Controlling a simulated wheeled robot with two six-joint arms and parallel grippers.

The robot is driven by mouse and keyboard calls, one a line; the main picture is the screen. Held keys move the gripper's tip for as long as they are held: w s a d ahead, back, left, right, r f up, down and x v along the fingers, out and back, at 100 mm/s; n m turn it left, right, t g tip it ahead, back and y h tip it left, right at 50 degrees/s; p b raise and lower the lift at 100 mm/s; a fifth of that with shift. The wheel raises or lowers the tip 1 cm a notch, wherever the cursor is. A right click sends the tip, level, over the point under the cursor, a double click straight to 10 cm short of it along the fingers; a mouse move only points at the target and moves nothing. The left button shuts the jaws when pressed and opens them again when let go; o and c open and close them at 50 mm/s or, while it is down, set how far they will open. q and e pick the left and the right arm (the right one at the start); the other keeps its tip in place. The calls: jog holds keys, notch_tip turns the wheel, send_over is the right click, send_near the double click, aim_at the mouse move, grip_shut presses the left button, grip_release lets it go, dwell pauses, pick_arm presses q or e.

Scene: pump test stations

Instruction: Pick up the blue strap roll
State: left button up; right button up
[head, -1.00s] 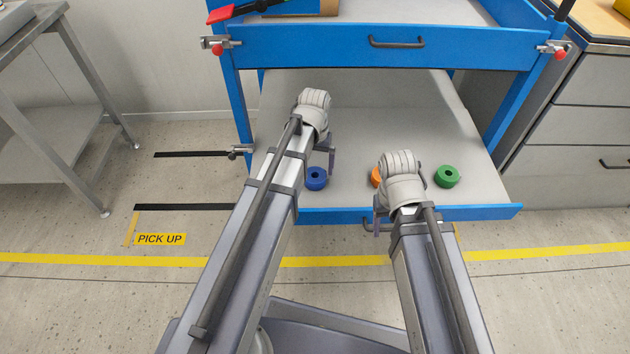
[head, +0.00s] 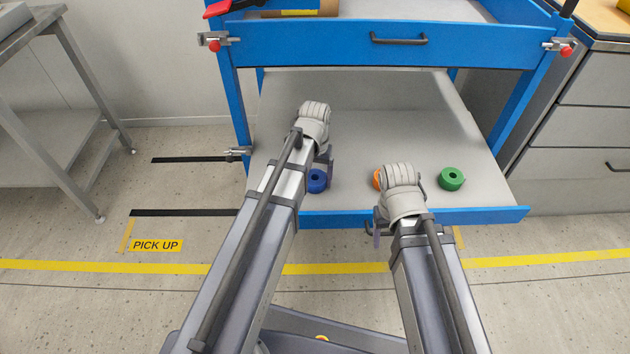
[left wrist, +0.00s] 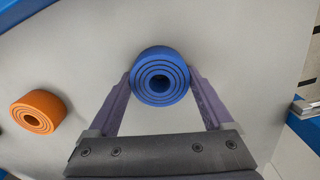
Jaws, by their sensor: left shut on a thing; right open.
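The blue strap roll (head: 317,181) is at the front left part of the open drawer's floor, partly covered by my left gripper (head: 328,172). In the left wrist view the blue strap roll (left wrist: 160,76) sits between the two fingers of my left gripper (left wrist: 160,88), which touch it on both sides. That gripper is shut on the roll. I cannot tell whether the roll is clear of the drawer floor. My right gripper (head: 375,232) is near the drawer's front edge, open; its fingers are mostly hidden behind its arm.
An orange roll (head: 377,179), partly hidden by my right arm, and a green roll (head: 451,179) lie in the blue drawer (head: 480,217). The orange roll also shows in the left wrist view (left wrist: 38,111). A blue upper drawer (head: 300,45) is above. The drawer's back is clear.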

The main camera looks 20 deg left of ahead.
aim_at(315, 177)
pick_arm(q)
jog(key=c, duration=0.4)
jog(key=shift+r, duration=0.15)
jog(key=shift+c, duration=0.3)
notch_tip(315, 177, up, 10)
jog(key=p, duration=1)
